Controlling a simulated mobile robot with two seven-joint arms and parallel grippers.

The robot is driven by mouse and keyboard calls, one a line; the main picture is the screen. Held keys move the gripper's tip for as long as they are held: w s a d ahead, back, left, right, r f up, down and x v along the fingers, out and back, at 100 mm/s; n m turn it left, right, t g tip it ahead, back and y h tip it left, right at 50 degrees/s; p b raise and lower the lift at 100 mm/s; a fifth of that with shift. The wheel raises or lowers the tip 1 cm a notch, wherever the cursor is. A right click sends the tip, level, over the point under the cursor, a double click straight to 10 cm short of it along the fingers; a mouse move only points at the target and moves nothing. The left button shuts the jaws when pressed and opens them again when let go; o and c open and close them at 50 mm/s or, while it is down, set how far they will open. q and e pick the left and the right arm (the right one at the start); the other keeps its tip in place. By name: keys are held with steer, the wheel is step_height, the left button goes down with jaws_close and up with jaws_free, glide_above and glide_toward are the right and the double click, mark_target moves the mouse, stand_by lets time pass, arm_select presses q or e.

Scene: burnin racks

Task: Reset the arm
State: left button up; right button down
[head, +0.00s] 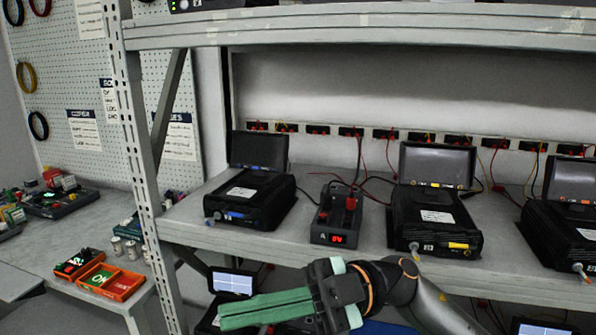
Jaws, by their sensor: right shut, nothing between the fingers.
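My right gripper (268,309) comes in from the lower right on a grey arm. Its long green fingers point left and lie together, shut, with nothing between them. It hangs in front of the rack shelf (188,229), below the shelf's front edge, and covers part of the lower level. My left gripper is not in view.
Black units with screens, such as the left one (252,200) and the middle one (432,222), stand on the shelf. A small power supply (335,217) with a red display sits between them. A rack post (135,150) and a side table with orange trays (119,285) are at left.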

steer(key=w+d+f+m+t+y, duration=0.25)
steer(key=w+m+t, duration=0.25)
steer(key=m+t, duration=0.3)
steer(key=w+d+f+m+t+y, duration=0.1)
steer(key=w+f+m+t+y, duration=0.25)
steer(key=m+t, duration=0.45)
steer(key=w+d+f+m+t+h, duration=0.2)
steer(key=d+f+m+t+h, duration=0.2)
steer(key=f+m+t+h, duration=0.4)
steer(key=w+d+f+m+t+h, duration=0.2)
steer(key=d+f+m+t+h, duration=0.25)
steer(key=f, duration=0.55)
steer(key=s+d+f+g+h, duration=0.4)
steer(key=s+f, duration=0.5)
steer(key=f, duration=0.3)
steer(key=s+d+f+g+h+p, duration=0.1)
steer(key=s+d+f+g+h, duration=0.4)
steer(key=s+f, duration=0.4)
step_height(320, 180, down, 4)
steer(key=shift+s+d+r+m+g, duration=0.15)
steer(key=shift+s+d+m+g, duration=0.2)
steer(key=shift+m, duration=0.1)
